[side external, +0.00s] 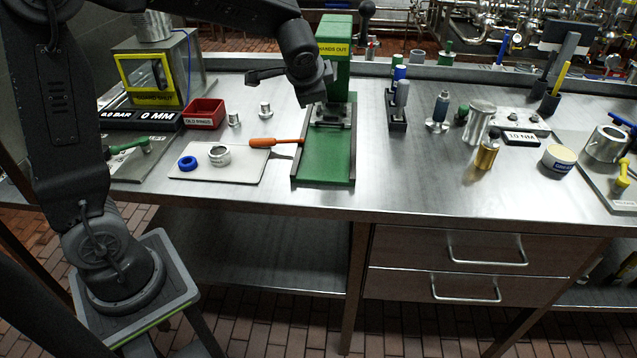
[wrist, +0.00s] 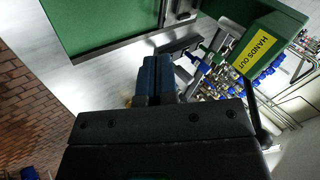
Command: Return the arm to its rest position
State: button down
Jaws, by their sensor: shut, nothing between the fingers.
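My gripper (side external: 316,94) hangs at the lower end of my dark arm, in front of the green press (side external: 336,60) in the side external view. It appears above the green press base (side external: 322,170), clear of the bench top. In the wrist view my gripper's two dark blue fingers (wrist: 154,78) lie together, with nothing seen between them. The green base (wrist: 105,22) is at the upper left there, and the press head with its yellow HANDS OUT label (wrist: 256,50) is at the right. The arm covers part of the press column.
A blue ring and a metal ring lie on the mat. A red bin (side external: 204,113) stands behind. Several fittings stand at the right. The bench front right of the press is clear.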

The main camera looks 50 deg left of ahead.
jog(key=s+d+r+n+h, duration=0.1)
jog(key=s+d, duration=0.4)
jog(key=s, duration=0.7)
jog(key=s+d+r+n+h, duration=0.1)
jog(key=s+d+n+h, duration=0.3)
jog(key=s, duration=0.8)
jog(key=shift+s+d, duration=0.25)
jog(key=shift+d, duration=0.3)
